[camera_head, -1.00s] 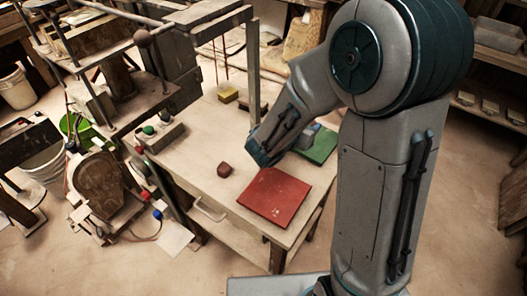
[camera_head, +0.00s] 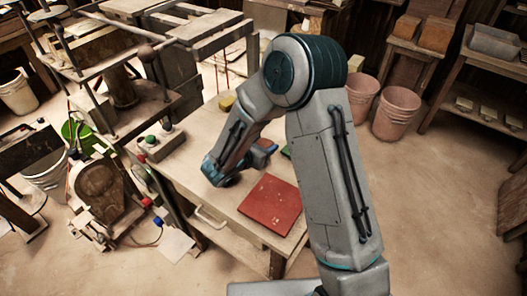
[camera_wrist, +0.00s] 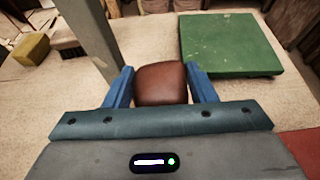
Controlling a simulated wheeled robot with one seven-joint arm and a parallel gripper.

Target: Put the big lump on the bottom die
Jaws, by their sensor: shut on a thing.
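The reddish-brown lump (camera_wrist: 160,84) is a rounded block between the two blue fingers of my gripper (camera_wrist: 160,74) in the wrist view. The fingers are shut on its sides. I cannot tell whether it is clear of the table. In the head view my gripper (camera_head: 222,177) is low over the table, left of the red board, and hides the lump. The press (camera_head: 123,90) with its ball-ended bar stands at the upper left. I cannot make out the bottom die clearly; frame parts cover that area.
On the table (camera_head: 200,197) lie a red board (camera_head: 270,205) and a green board (camera_wrist: 229,44). A yellow block (camera_wrist: 33,49) lies farther back. A grey post (camera_wrist: 91,38) rises close left of my gripper. A button box (camera_head: 155,143) is at the table's left edge.

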